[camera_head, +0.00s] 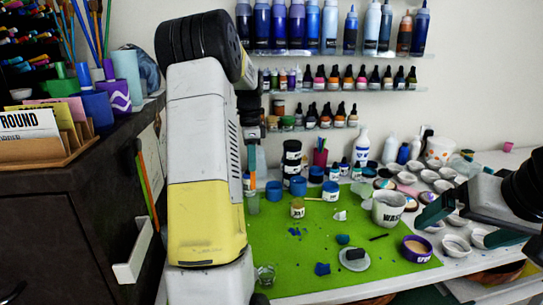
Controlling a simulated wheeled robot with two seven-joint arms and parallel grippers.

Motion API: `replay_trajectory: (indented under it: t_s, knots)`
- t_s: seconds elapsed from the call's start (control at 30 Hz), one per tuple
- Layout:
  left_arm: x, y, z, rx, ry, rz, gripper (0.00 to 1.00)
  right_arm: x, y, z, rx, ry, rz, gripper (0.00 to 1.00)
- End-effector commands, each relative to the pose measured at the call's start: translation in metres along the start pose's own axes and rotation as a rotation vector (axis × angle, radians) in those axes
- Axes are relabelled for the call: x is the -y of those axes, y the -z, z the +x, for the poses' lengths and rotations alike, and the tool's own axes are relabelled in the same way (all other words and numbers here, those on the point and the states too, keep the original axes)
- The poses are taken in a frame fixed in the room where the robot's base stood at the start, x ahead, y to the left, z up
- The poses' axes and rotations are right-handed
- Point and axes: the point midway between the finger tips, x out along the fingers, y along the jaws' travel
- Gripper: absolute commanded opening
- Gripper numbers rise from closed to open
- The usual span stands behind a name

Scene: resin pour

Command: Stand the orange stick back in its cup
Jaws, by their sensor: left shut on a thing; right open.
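My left gripper (252,158) is mostly hidden behind my own forearm; a teal finger shows at its right edge, pointing down. It is shut on a thin upright piece; a small orange sliver (252,181) shows just below the finger, probably the orange stick. A clear greenish cup (252,204) stands on the mat directly below; whether the stick is inside or above it, I cannot tell. A dark pinkish cup (320,157) with thin sticks stands further back. My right gripper (469,226) is open and empty at the right, over small white cups.
The green mat (300,265) carries blue pots, a white bucket (388,208), a purple-rimmed tub (416,248), a pale stick (322,199) and a small jar (297,208). Bottles fill the wall shelves. A dark cabinet (80,230) borders the left.

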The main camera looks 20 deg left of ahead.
Motion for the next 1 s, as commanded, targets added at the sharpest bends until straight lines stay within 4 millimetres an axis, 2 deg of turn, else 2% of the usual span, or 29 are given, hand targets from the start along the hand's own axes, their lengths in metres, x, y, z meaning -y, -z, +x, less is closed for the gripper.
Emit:
replay_trajectory:
  t_s: [0.6, 1.0]
  knots:
    - [0.0, 0.0, 0.048, 0.001, 0.0, 0.0, 0.0, 0.0, 0.0, 0.0, 0.0, 0.0, 0.0, 1.0]
    - [0.0, 0.0, 0.059, 0.0, 0.001, 0.0, 0.0, 0.0, 0.0, 0.0, 0.0, 0.0, 0.0, 1.0]
